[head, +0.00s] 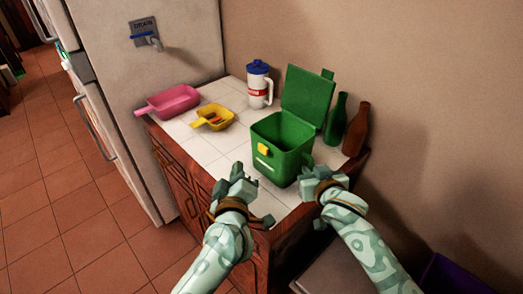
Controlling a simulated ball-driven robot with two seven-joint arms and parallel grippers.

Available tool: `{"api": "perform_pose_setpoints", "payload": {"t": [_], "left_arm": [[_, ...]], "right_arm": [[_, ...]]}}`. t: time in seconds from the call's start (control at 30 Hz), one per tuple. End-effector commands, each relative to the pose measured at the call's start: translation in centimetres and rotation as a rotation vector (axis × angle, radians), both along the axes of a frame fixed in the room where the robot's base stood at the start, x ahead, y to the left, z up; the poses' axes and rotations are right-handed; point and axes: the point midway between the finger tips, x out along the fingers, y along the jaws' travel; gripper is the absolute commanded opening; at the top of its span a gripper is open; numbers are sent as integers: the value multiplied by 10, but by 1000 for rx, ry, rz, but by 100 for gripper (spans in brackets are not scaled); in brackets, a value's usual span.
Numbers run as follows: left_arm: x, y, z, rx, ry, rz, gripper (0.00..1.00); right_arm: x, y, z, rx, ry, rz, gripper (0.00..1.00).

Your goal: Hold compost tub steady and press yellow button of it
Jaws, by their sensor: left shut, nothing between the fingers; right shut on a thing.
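The green compost tub (285,172) stands upright on the white tiled counter. Its lid (307,97) is raised at the back and its inside shows dark. The yellow button (263,149) is on the tub's front, above a pale mark. My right gripper (311,172) is shut on the tub at its right side; the exact hold is partly hidden by the gripper. My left gripper (237,171) is shut and empty, in front and to the left of the tub, apart from the button.
A pink scoop (172,102) and a yellow scoop (214,117) lie on the counter (196,150) at left. A white jug with a blue lid (258,90) stands behind. A green bottle (337,118) and brown bottle (357,130) stand right of the tub, near the wall.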

Motion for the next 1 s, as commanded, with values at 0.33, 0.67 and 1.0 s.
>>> {"api": "perform_pose_setpoints", "payload": {"t": [0.33,0.67,1.0], "left_arm": [[0,0,0,0,0,0,0],[0,0,0,0,0,0,0],[0,0,0,0,0,0,0]], "right_arm": [[0,0,0,0,0,0,38],[-21,-2,8,2,0,1,38],[-90,-13,37,1,0,1,38]]}}
